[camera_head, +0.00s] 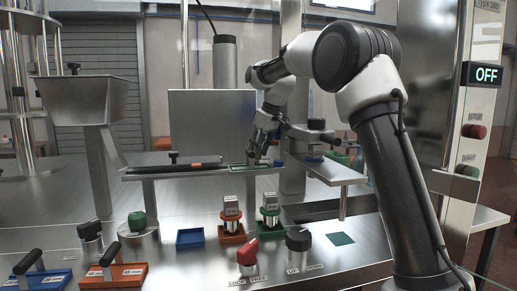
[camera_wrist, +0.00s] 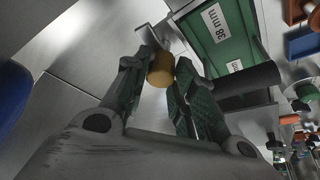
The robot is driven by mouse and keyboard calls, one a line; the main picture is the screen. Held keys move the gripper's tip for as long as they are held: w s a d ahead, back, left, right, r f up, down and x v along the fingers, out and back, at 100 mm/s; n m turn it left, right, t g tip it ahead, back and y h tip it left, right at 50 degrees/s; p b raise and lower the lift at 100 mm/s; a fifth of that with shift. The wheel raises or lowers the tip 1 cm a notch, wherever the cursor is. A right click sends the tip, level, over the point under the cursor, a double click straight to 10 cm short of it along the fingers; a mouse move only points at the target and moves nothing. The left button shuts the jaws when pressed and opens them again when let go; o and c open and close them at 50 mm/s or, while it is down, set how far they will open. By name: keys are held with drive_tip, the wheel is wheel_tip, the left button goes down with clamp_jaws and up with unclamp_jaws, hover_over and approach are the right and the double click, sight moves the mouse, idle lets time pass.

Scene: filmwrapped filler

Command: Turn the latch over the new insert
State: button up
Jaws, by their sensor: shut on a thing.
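The green insert (camera_wrist: 222,38) with a white "38 mm" label shows at the upper right of the wrist view. In the head view a green piece (camera_head: 243,168) lies on the raised rail beneath my gripper. The latch's brass-coloured knob (camera_wrist: 160,71) sits between my fingertips in the wrist view, beside the insert's edge. A thin metal strip (camera_wrist: 143,33) next to the knob looks like the latch arm; how far it overlaps the insert is unclear. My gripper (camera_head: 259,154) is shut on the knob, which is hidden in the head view.
A red knob (camera_head: 247,251) and a black knob (camera_head: 298,239) stand on the front panel. Orange (camera_head: 112,276) and blue (camera_head: 42,280) handled pieces lie at front left. A metal hopper (camera_head: 84,101) stands left. A display (camera_head: 486,75) at right reads OFF.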

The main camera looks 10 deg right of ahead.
drive_tip(key=m+h, duration=0.1)
drive_tip(key=m, duration=0.2)
drive_tip(key=shift+a, duration=0.1)
drive_tip(key=shift+a+m+t+h, duration=0.1)
drive_tip(key=shift+m+t+h, duration=0.5)
drive_tip(key=shift+m, duration=1.3)
drive_tip(key=o, duration=1)
drive_tip(key=shift+o, duration=0.2)
drive_tip(key=shift+g, duration=0.3)
